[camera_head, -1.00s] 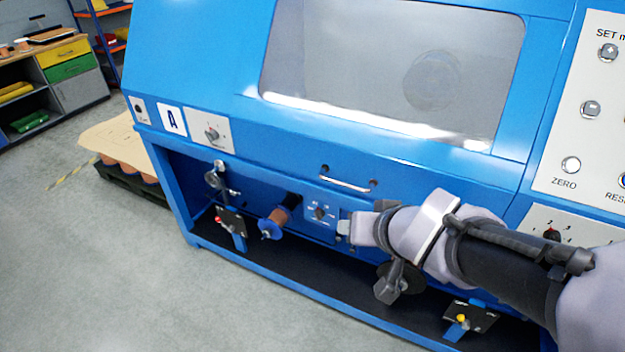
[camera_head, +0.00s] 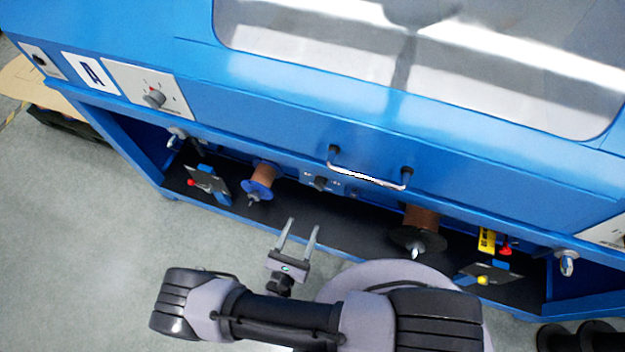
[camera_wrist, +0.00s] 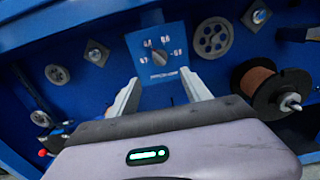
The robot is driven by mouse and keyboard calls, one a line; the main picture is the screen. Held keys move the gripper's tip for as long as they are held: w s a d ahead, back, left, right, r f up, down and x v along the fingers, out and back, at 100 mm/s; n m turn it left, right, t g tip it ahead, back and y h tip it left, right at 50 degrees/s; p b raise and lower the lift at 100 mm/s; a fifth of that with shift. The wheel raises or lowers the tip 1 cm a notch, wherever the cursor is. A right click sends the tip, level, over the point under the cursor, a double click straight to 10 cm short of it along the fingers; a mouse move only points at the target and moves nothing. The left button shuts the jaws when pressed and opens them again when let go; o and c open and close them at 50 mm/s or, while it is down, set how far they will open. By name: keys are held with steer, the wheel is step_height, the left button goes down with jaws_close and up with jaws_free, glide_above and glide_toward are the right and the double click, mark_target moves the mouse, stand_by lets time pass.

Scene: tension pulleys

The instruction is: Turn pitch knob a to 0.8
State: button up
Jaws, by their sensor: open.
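What looks like pitch knob a is a small dark knob (camera_wrist: 158,58) on a square blue plate (camera_wrist: 150,74) with white scale marks, which are too small to read surely. In the head view the knob (camera_head: 320,183) sits on the back wall of the machine's lower bay, below the silver handle. Its pointer direction is unclear. My gripper (camera_head: 303,224) is open and empty in front of the bay, its fingers pointing towards the plate. In the wrist view my gripper (camera_wrist: 160,79) has its fingers either side of the plate's lower part, apart from the knob.
A copper-coloured spool (camera_head: 262,175) is left of the knob and another spool (camera_head: 420,220) is to its right. The silver handle (camera_head: 370,178) juts out above. Another knob (camera_head: 154,98) is on a pale plate beside the A label (camera_head: 90,73). Grey pulleys (camera_wrist: 211,38) flank the plate.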

mark_target(317, 188)
steer(key=b+x, duration=0.1)
steer(key=x, duration=0.5)
steer(key=b+x, duration=0.1)
steer(key=x, duration=0.6)
steer(key=shift+f, duration=0.2)
steer(key=shift+w+d+r, duration=0.1)
steer(key=shift+w, duration=0.25)
jaws_close()
